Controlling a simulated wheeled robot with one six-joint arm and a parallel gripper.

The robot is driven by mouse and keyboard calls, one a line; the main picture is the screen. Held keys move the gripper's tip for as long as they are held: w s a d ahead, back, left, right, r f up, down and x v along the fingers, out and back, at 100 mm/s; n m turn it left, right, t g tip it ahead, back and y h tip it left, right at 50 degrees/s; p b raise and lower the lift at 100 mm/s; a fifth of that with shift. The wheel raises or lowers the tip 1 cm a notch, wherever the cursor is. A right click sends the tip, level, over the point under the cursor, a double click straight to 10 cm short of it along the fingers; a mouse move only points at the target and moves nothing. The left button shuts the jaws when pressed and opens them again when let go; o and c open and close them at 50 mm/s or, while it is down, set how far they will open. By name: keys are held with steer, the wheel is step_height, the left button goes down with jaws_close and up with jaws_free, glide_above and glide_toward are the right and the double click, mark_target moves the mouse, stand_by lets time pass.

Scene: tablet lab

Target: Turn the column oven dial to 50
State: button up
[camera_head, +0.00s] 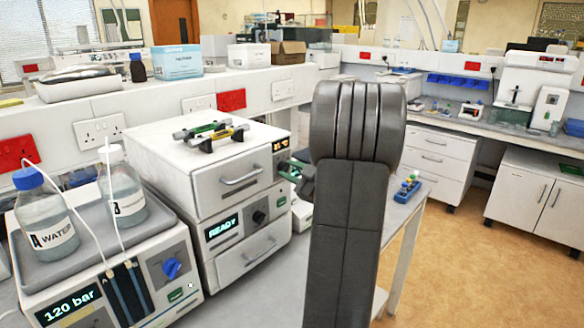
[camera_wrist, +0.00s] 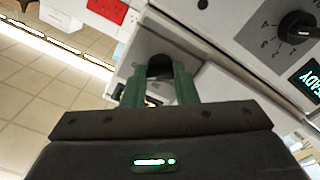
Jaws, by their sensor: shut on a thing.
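The column oven (camera_head: 225,187) appears to be the top white box of the stack, with a small amber display (camera_head: 280,144) whose digits are too small to read surely. My gripper (camera_head: 289,169) is at its front, below that display, and hides the dial in the head view. In the wrist view my gripper's green fingers (camera_wrist: 160,80) are shut on a black dial (camera_wrist: 160,65), one finger on each side. The dial's pointer and scale cannot be read.
Below is a white unit with a READY display (camera_head: 223,227) and a black numbered knob (camera_head: 259,217). Column parts (camera_head: 211,133) lie on top of the oven. A pump (camera_head: 75,303) showing 120 bar, with bottles (camera_head: 47,222) on it, stands at left.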

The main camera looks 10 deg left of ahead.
steer(key=shift+f+m, duration=0.1)
steer(key=shift+m, duration=0.6)
steer(key=o, duration=1)
steer(key=shift+d, duration=0.15)
steer(key=b+v, duration=0.2)
steer(key=v, duration=1.1)
steer(key=shift+s+d+b, duration=0.2)
steer(key=shift+s+b, duration=0.1)
steer(key=shift+a, duration=0.1)
steer(key=p+x, duration=0.3)
steer(key=x, duration=1)
steer(key=shift+w+a, duration=0.25)
steer(key=shift+w, duration=0.05)
